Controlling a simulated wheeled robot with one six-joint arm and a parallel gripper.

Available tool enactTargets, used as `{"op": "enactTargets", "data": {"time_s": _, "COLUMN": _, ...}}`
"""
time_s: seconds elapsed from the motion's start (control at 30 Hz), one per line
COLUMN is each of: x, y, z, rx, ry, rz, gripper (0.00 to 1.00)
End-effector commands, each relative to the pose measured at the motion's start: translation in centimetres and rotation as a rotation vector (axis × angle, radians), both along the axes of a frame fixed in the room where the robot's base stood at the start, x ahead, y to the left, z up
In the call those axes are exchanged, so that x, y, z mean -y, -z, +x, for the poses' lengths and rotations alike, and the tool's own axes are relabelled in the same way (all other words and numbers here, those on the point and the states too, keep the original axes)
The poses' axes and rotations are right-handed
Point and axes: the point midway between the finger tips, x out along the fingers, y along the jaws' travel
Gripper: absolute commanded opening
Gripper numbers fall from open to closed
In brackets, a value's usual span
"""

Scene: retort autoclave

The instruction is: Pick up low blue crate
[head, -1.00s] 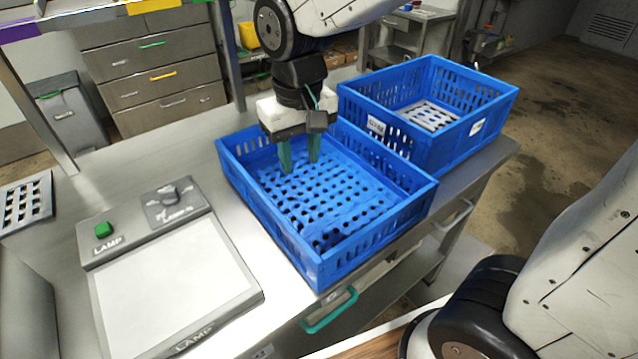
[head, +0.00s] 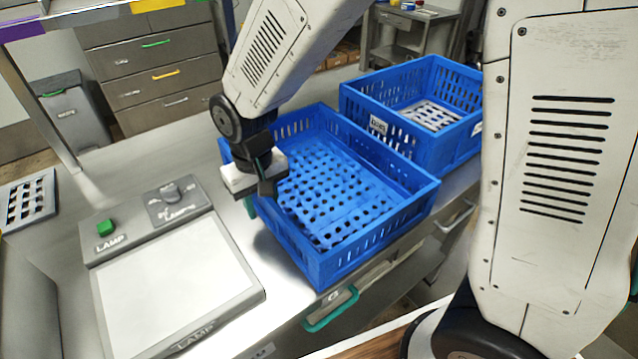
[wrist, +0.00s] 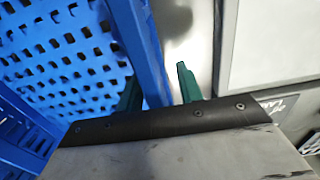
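The low blue crate (head: 345,250) stands on the steel table in the middle of the head view, upright and empty, with a perforated floor. My gripper (head: 262,198) is at the crate's left wall, pointing down. In the wrist view the crate's wall (wrist: 150,62) runs between the two green fingers of my gripper (wrist: 160,92). One finger is on the inner side and the other is outside, with a gap showing between the outer finger and the wall. In the head view the gripper body hides part of that wall and most of the fingers.
A taller blue crate (head: 462,144) stands right behind the low one. A lamp panel (head: 175,285) with a green button lies to the left, close to the crate. A perforated plate (head: 28,200) lies at the far left. My arm crosses above the crate's back left corner.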

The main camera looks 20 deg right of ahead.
Motion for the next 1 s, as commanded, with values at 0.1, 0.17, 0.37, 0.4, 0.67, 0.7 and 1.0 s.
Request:
{"op": "enactTargets", "data": {"time_s": 0.1, "x": 0.0, "y": 0.3, "z": 0.0, "rx": 0.002, "ry": 0.0, "rz": 0.002, "gripper": 0.36}}
{"op": "enactTargets", "data": {"time_s": 0.17, "x": 0.0, "y": 0.3, "z": 0.0, "rx": 0.002, "ry": 0.001, "rz": 0.002, "gripper": 0.36}}
{"op": "enactTargets", "data": {"time_s": 0.37, "x": 0.0, "y": 0.3, "z": 0.0, "rx": 0.002, "ry": 0.001, "rz": 0.002, "gripper": 0.06}}
{"op": "enactTargets", "data": {"time_s": 0.4, "x": 0.0, "y": 0.3, "z": 0.0, "rx": 0.002, "ry": 0.001, "rz": 0.002, "gripper": 0.0}}
{"op": "enactTargets", "data": {"time_s": 0.67, "x": 0.0, "y": 0.2, "z": 0.1, "rx": 0.003, "ry": 0.0, "rz": 0.001, "gripper": 0.0}}
{"op": "enactTargets", "data": {"time_s": 0.7, "x": 0.0, "y": 0.2, "z": 0.1, "rx": 0.003, "ry": 0.0, "rz": 0.001, "gripper": 0.0}}
{"op": "enactTargets", "data": {"time_s": 1.0, "x": -0.1, "y": -3.1, "z": 0.2, "rx": 0.007, "ry": 0.0, "rz": 0.003, "gripper": 0.0}}
